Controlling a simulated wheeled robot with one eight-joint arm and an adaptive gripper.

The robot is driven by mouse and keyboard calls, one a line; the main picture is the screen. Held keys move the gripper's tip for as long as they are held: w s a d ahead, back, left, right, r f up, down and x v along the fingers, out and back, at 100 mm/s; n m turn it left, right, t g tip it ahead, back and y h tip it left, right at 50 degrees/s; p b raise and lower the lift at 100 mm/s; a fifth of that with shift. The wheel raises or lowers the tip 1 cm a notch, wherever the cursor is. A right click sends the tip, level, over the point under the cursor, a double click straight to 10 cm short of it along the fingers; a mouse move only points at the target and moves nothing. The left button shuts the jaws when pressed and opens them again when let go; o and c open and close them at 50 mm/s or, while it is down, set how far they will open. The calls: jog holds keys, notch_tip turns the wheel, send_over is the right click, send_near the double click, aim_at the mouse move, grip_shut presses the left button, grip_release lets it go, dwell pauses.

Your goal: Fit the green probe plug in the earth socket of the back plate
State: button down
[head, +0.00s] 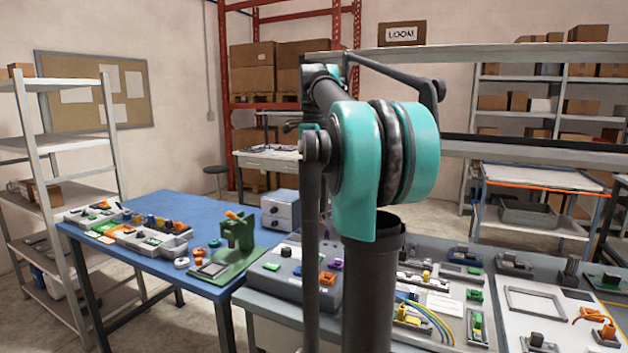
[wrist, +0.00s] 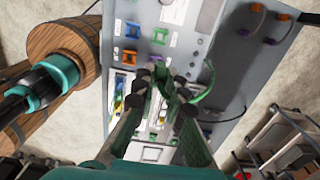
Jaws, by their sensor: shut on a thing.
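In the wrist view my gripper (wrist: 166,88) has its two green fingers closed together at the middle of the picture. A green piece (wrist: 161,72) shows between the fingertips, and a green lead (wrist: 207,82) curves off to their right; I take this as the green probe plug, mostly hidden by the fingers. Beyond is a grey plate (wrist: 210,50) with orange, blue and green fittings on its left part. I cannot tell which fitting is the earth socket, or whether the plug touches the plate. In the head view my arm hides the gripper.
Purple and orange fittings joined by a lead (wrist: 252,28) sit at the plate's upper right. A wooden drum (wrist: 68,38) stands at the left of the wrist view. In the head view, a blue table (head: 150,250) holds trays of parts, and a grey bench (head: 470,335) holds several connectors.

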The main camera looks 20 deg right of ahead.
dwell(0.4)
jog(key=shift+r, duration=1.5)
